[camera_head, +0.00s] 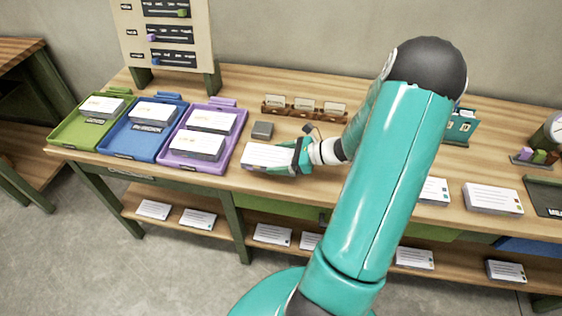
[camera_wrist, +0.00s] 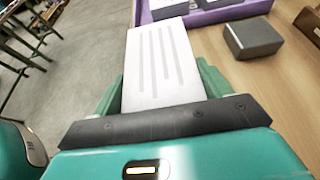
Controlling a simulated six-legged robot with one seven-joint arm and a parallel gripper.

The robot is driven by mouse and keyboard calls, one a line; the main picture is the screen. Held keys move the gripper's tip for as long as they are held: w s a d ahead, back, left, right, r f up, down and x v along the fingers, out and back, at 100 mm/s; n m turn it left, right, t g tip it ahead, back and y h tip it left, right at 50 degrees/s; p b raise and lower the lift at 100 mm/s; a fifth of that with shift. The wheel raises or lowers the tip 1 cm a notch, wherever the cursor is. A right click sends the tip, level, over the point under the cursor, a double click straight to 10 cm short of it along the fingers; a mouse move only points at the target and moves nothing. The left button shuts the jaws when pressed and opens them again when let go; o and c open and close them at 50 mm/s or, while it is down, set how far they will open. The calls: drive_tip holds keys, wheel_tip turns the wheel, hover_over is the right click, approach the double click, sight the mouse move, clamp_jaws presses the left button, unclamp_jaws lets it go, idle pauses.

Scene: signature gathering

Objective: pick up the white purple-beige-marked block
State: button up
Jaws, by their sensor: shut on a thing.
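My gripper (camera_head: 298,158) is shut on a white block (camera_head: 266,156) to the right of the purple tray. The wrist view shows the block (camera_wrist: 162,60) between the green fingers of my gripper (camera_wrist: 160,90), its far part sticking out past them. Grey lines run along its top face. No purple or beige mark can be made out on it. Whether it touches the tabletop is hard to tell. Two other white blocks (camera_head: 212,121) lie in the purple tray (camera_head: 232,150), which also shows in the wrist view (camera_wrist: 215,13).
A green tray (camera_head: 70,132) and a blue tray (camera_head: 148,152) with white blocks stand left on the wooden table (camera_head: 330,184). A small grey block (camera_head: 262,130) lies close behind the held block. A card rack (camera_head: 290,111) stands behind. More white blocks (camera_head: 492,198) lie right.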

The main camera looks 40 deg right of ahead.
sight(273, 156)
drive_tip(key=a+r, duration=0.1)
drive_tip(key=s+a+r, duration=0.1)
drive_tip(key=r, duration=0.1)
drive_tip(key=a+r, duration=0.1)
drive_tip(key=r, duration=0.1)
drive_tip(key=shift+s+a, duration=0.35)
drive_tip(key=s+a+r, duration=0.3)
drive_tip(key=a, duration=0.5)
drive_tip(key=shift+s+r, duration=0.35)
drive_tip(key=shift+s, duration=0.05)
drive_tip(key=w+a+m+t+h, duration=0.1)
drive_tip(key=w+a+m+h, duration=0.1)
drive_tip(key=w+a, duration=0.4)
drive_tip(key=w+a+r+m+t+h, duration=0.1)
drive_tip(key=w+a, duration=0.6)
drive_tip(key=w, duration=0.7)
drive_tip(key=shift+m+h, duration=0.6)
drive_tip(key=shift+w+d+r, duration=0.15)
drive_tip(key=shift+d+r, duration=0.05)
drive_tip(key=shift+d, duration=0.05)
